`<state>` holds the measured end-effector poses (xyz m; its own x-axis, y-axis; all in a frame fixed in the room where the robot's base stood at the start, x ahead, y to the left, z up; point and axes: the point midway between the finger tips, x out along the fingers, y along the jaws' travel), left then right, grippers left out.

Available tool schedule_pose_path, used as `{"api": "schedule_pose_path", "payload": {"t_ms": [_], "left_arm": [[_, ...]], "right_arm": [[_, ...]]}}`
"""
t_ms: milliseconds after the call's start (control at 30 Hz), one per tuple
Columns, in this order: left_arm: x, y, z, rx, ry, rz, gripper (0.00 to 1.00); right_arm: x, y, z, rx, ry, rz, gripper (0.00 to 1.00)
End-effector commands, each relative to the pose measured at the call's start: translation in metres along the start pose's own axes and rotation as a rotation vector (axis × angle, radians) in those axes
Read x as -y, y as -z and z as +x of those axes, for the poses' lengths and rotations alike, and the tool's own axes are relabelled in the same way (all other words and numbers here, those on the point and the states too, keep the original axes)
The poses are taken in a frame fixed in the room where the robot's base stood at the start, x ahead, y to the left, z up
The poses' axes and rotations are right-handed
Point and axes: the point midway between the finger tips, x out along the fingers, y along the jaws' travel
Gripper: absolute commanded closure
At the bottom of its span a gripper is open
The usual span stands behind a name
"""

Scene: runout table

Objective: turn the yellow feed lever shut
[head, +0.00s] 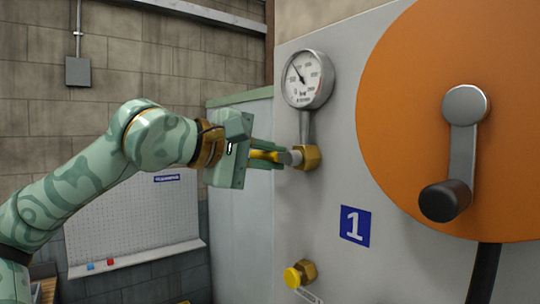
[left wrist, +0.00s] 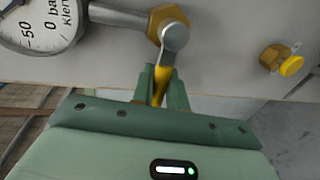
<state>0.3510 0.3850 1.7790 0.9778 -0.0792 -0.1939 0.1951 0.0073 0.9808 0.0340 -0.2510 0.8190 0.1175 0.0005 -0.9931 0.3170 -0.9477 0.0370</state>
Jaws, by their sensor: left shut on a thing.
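The yellow feed lever (head: 264,155) sticks out from a grey stem and brass hex fitting (head: 307,157) on the grey panel, below the pressure gauge (head: 307,79). My left gripper (head: 274,156) is shut on the lever, with its fingers on both sides of it. In the left wrist view the lever (left wrist: 161,88) runs from the round grey hub (left wrist: 175,36) down between the green fingers (left wrist: 160,85). The lower part of the lever is hidden by the gripper body. My right gripper is not in view.
A large orange disc (head: 400,60) with a black-knobbed crank (head: 445,201) stands to the right. A yellow-capped brass fitting (head: 293,276) and a blue "1" sign (head: 355,226) are lower on the panel. A pegboard (head: 130,220) hangs behind my left arm.

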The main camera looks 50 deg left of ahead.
Motion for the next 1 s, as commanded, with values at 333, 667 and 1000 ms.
{"api": "schedule_pose_path", "payload": {"t_ms": [333, 667, 1000], "left_arm": [[-0.0009, -0.0002, -0.0001, -0.005, 0.000, 0.030, 1.00], [-0.0010, -0.0002, -0.0001, -0.005, 0.000, 0.028, 0.65], [0.0000, 0.0007, -0.0065, -0.008, -0.002, 0.026, 0.65]], "right_arm": [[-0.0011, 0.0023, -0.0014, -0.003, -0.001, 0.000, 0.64], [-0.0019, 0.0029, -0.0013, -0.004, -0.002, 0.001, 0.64], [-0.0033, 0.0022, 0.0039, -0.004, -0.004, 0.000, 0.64]]}}
